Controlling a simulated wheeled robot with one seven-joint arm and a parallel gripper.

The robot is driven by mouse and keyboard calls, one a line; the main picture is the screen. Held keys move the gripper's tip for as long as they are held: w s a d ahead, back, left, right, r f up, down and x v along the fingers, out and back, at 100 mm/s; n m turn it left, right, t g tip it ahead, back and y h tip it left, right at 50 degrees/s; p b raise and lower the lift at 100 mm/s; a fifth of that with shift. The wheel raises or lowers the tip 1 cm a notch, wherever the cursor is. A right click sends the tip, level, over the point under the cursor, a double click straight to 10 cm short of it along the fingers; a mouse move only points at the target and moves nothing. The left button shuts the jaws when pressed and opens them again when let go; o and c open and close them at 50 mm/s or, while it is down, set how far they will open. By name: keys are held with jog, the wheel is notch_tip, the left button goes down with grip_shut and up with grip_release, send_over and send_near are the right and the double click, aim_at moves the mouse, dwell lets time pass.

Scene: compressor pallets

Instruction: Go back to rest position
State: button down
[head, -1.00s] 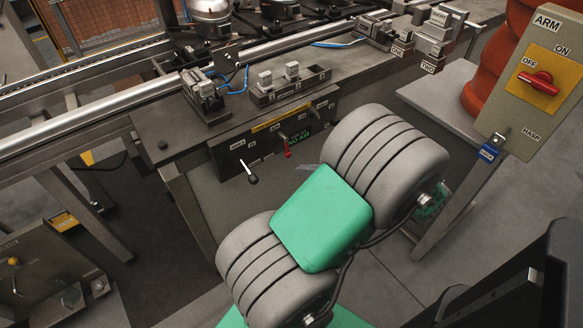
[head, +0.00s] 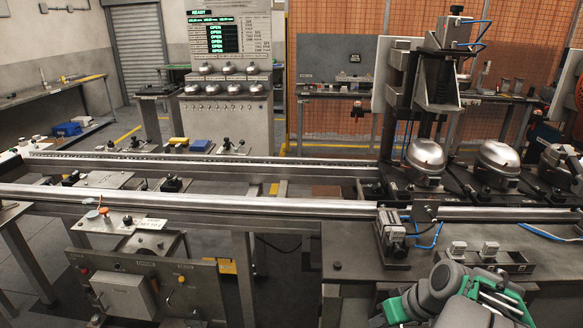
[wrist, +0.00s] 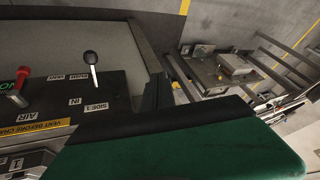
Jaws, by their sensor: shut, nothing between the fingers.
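My arm, grey with green covers, shows at the bottom right of the head view, low in front of the bench edge. It is folded and cut off by the frame's lower edge.
The bench (head: 350,262) carries a valve block (head: 392,238) and small grey blocks (head: 488,250) close to my arm. Domed compressors (head: 426,158) stand on pallets behind the conveyor rail (head: 200,205). A control cabinet (head: 232,110) stands at the back. Floor shows at the lower left.

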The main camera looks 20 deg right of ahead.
jog(key=s+a+r+h+p, duration=0.1)
jog(key=a+r+p, duration=0.2)
jog(key=a+r, duration=0.3)
jog(key=a+r+g+h+p, duration=0.1)
jog(key=a+r+p, duration=0.2)
jog(key=a+r, duration=0.4)
jog(key=a, duration=0.4)
jog(key=shift+s+a+g+h, duration=0.3)
jog(key=shift+s+a+h, duration=0.05)
jog(key=shift+h, duration=0.05)
jog(key=c, duration=2.2)
grip_release()
